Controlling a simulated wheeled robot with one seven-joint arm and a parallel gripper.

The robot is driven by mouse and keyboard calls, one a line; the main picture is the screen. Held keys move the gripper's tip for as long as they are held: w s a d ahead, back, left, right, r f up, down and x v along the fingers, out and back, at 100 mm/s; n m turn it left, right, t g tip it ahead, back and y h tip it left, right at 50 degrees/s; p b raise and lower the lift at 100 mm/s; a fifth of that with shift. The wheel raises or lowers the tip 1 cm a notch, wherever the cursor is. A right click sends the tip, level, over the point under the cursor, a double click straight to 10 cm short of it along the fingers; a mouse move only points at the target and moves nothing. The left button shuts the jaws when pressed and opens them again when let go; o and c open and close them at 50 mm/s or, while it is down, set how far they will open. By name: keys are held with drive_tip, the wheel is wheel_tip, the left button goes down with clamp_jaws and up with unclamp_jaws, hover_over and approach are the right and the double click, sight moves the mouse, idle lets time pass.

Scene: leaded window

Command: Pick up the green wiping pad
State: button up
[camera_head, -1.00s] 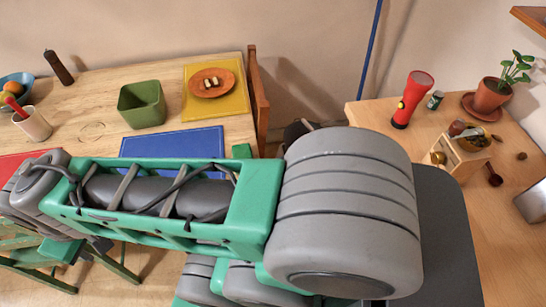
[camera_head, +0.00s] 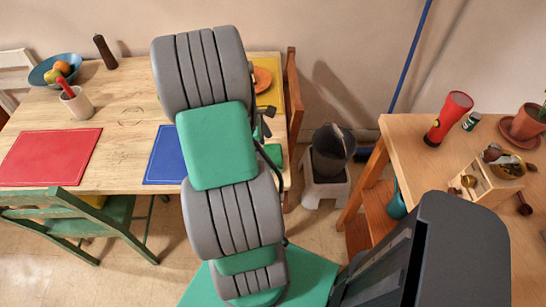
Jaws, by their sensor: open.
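A small green piece, which looks like the green wiping pad (camera_head: 273,154), lies at the right front corner of the wooden dining table (camera_head: 122,90). My arm crosses in front and covers part of the table close to the pad's left side.
A blue mat (camera_head: 160,160), red mat (camera_head: 50,157), cup (camera_head: 77,103) and fruit bowl (camera_head: 40,76) are on the table. A wooden chair (camera_head: 292,100) stands at its right end. A side table (camera_head: 415,150) with a red flashlight (camera_head: 448,118) is at right.

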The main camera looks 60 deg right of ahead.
sight(274, 154)
drive_tip(key=x, duration=0.5)
drive_tip(key=shift+w, duration=0.1)
drive_tip(key=c, duration=1.1)
drive_tip(key=shift+r, duration=0.1)
drive_tip(key=shift+r, duration=0.35)
wheel_tip(274, 154, up, 3)
drive_tip(key=shift+w+a+f, duration=0.1)
drive_tip(key=shift+a, duration=0.05)
drive_tip(key=a+r, duration=0.4)
drive_tip(key=r, duration=0.1)
drive_tip(key=shift+w, duration=0.15)
drive_tip(key=a+r, duration=0.1)
drive_tip(key=a, duration=0.2)
drive_tip(key=a+r, duration=0.2)
drive_tip(key=a, duration=0.1)
drive_tip(key=a+r, duration=0.1)
drive_tip(key=a, duration=0.2)
drive_tip(key=shift+w+a+r, duration=0.1)
drive_tip(key=shift+a+r, duration=0.05)
drive_tip(key=shift+a, duration=0.2)
